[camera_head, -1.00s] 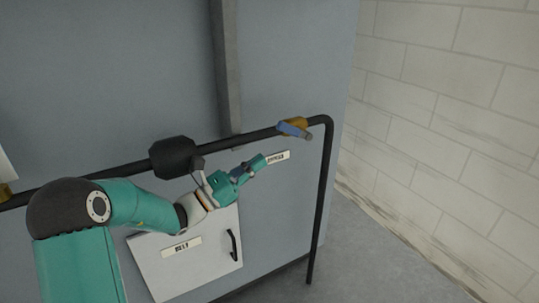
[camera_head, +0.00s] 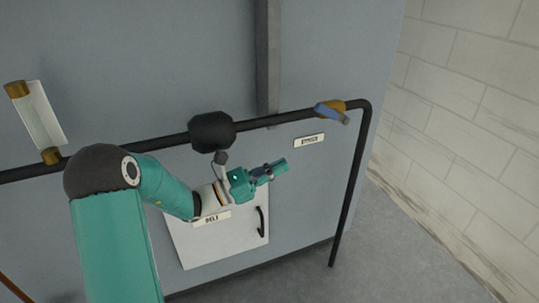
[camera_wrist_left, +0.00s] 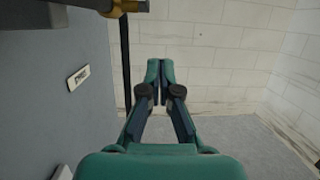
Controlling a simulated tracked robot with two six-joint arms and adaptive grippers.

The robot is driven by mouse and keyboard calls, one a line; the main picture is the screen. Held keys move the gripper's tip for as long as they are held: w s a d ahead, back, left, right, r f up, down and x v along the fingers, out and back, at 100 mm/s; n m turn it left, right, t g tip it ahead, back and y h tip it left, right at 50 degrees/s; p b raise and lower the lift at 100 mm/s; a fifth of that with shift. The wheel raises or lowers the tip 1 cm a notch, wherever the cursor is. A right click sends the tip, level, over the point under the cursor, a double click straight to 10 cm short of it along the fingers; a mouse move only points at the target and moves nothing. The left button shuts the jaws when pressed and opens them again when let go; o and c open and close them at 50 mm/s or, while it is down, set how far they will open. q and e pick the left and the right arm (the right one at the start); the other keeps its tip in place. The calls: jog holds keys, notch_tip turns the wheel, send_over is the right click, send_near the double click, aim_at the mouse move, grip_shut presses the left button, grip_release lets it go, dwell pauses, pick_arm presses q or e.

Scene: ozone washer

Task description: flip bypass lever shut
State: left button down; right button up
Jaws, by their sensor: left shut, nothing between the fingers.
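The bypass lever (camera_head: 332,115) is a blue handle on a brass valve body (camera_head: 327,105), set in the black pipe near its right bend. The handle lies angled across the pipe, its grey tip pointing down and right. A small label plate (camera_head: 309,141), apparently reading bypass, is on the wall panel below it. My left gripper (camera_head: 279,168) is shut and empty, below and left of the lever and apart from it. In the left wrist view the gripper (camera_wrist_left: 159,67) points toward the brick wall, and the valve (camera_wrist_left: 120,5) shows only partly at the top edge. My right gripper is not in view.
A black pipe (camera_head: 290,117) runs along the grey-blue panel and bends down at right. A black round body (camera_head: 212,131) sits on it. Below is a white belt door (camera_head: 200,244) with a black handle. A sight glass (camera_head: 43,117) stands at left. Open floor lies right.

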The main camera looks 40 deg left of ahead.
pick_arm(q)
jog(key=s+d+f+m+g+h, duration=0.25)
jog(key=d+f+m+g, duration=0.25)
jog(key=d+f+g, duration=0.85)
jog(key=s+d+f+m+g+y, duration=0.1)
jog(key=s+d+f+m, duration=0.3)
jog(key=f+m, duration=0.4)
jog(key=s+d+f+m+g+y, duration=0.2)
jog(key=s+d+f+m+y, duration=0.2)
jog(key=f+m, duration=0.4)
jog(key=s+d+f+m+g+y, duration=0.1)
jog(key=s+d+f+m+y, duration=0.2)
jog(key=f, duration=0.9)
jog(key=s+d+m, duration=0.2)
jog(key=s+m, duration=0.2)
jog(key=shift+s+d+m+g, duration=0.2)
jog(key=shift+s+m+g, duration=0.15)
jog(key=shift+m, duration=0.05)
jog(key=shift+w, duration=0.1)
